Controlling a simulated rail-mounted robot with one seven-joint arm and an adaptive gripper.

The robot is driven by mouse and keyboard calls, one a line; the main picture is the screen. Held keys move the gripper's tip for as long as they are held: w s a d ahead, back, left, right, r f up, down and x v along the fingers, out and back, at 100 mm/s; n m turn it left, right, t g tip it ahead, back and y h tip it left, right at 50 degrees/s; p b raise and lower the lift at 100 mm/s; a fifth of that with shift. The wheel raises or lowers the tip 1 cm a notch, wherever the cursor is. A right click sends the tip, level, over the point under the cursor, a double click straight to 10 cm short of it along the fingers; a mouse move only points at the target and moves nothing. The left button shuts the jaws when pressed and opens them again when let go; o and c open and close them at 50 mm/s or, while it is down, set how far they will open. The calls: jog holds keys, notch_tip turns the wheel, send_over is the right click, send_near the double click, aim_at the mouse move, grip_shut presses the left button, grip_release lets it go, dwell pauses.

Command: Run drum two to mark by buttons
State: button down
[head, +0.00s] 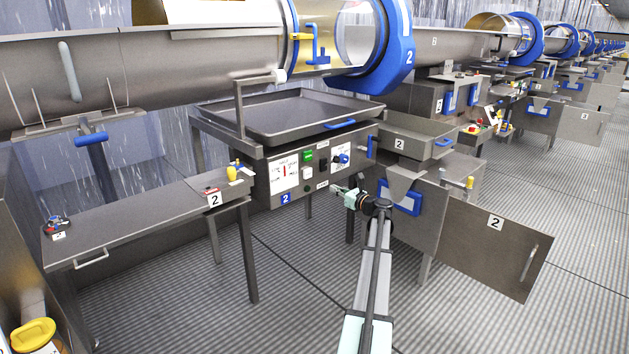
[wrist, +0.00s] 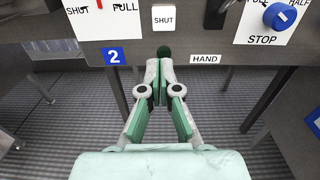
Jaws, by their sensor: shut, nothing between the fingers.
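Contact cannot be told.
A tray (head: 285,128) lies above the panel. A side table (head: 130,225) marked 2 stands left, and an open metal door (head: 490,250) hangs right. In the wrist view a blue knob (wrist: 280,15) sits above STOP. The floor in front is clear.

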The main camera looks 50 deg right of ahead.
aim_at(310, 173)
jog(key=shift+s+d+r, duration=0.4)
jog(key=shift+d+r, duration=0.1)
jog(key=w, duration=0.4)
jog(key=w+d+b, duration=0.1)
jog(key=w, duration=0.3)
jog(key=w+d, duration=0.1)
jog(key=w, duration=0.4)
jog(key=shift+d+f+b, duration=0.1)
jog(key=shift+d+b, duration=0.1)
jog(key=shift+b, duration=0.1)
jog(key=shift+w, duration=0.4)
